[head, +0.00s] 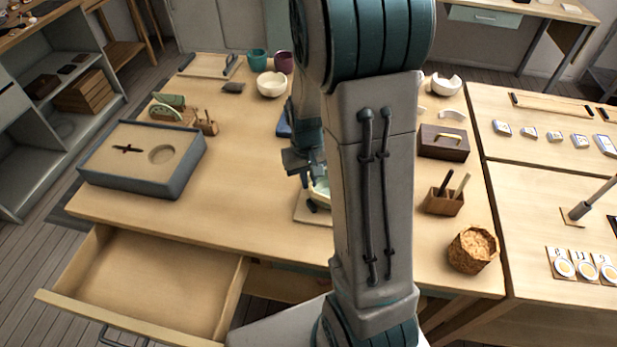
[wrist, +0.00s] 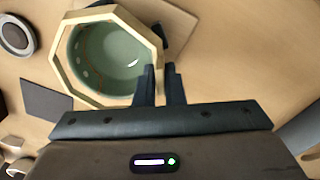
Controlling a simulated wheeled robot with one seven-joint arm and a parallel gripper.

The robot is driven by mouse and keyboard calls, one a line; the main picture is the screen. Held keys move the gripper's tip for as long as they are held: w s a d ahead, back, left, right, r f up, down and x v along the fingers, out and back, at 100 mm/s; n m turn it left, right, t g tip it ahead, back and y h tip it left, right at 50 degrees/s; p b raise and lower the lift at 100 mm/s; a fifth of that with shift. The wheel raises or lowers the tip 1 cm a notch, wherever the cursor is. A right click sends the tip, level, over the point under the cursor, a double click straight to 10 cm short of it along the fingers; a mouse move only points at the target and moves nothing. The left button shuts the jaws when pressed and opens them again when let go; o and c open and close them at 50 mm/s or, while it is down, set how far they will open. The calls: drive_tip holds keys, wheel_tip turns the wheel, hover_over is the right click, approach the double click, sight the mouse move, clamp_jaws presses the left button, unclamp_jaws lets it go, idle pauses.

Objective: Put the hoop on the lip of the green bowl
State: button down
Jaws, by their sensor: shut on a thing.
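The green bowl (wrist: 105,62) shows in the wrist view through the opening of the hoop (wrist: 60,77), a pale, many-sided ring. Gold-brown seams run on the bowl's inner wall. My gripper (wrist: 161,72) is shut on the hoop's near right side.
The bowl stands by a pale board (head: 303,208). A grey case (head: 140,183) lies at left, and a drawer (head: 150,285) stands open in front. A cream bowl (head: 271,86) and cups (head: 258,60) are at the back.

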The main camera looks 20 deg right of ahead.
drive_tip(key=shift+f+b, duration=0.55)
idle(0.4)
drive_tip(key=c, duration=1)
unclamp_jaws()
drive_tip(key=shift+o, duration=0.2)
drive_tip(key=shift+r, duration=0.1)
drive_tip(key=shift+r+p, duration=2.25)
drive_tip(key=shift+r, duration=0.7)
